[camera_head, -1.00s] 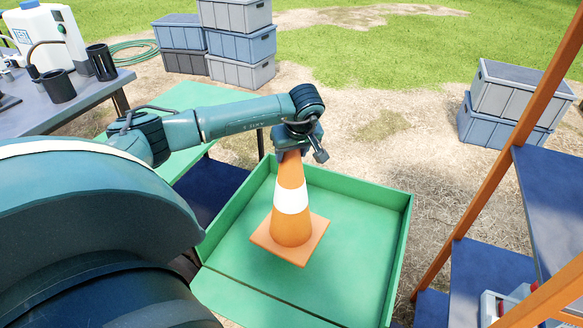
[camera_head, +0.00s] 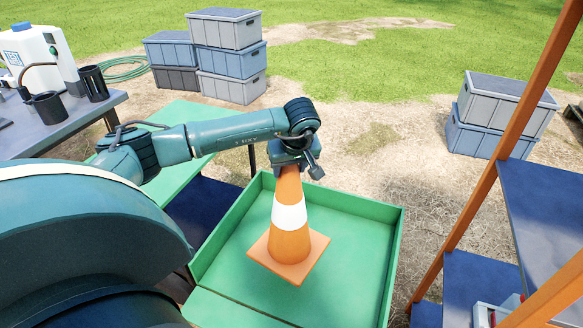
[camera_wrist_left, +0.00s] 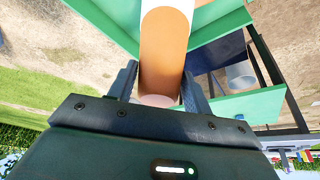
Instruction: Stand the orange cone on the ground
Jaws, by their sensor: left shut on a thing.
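The orange cone (camera_head: 288,232) with a white band hangs upright, its square base over the green tray (camera_head: 345,262). My left gripper (camera_head: 290,164) is shut on the top of the cone. In the left wrist view the cone (camera_wrist_left: 166,55) runs between the two fingers of my left gripper (camera_wrist_left: 162,92). Whether the cone's base touches the tray floor is hard to tell. The bare ground (camera_head: 425,200) lies beyond the tray's right and far walls. My right gripper is not in view.
Stacked grey and blue crates stand at the back (camera_head: 232,60) and at the right (camera_head: 500,112). An orange-framed shelf (camera_head: 545,205) stands at the right. A table (camera_head: 75,118) with a white container (camera_head: 38,52) is at the left. Open dirt lies between tray and crates.

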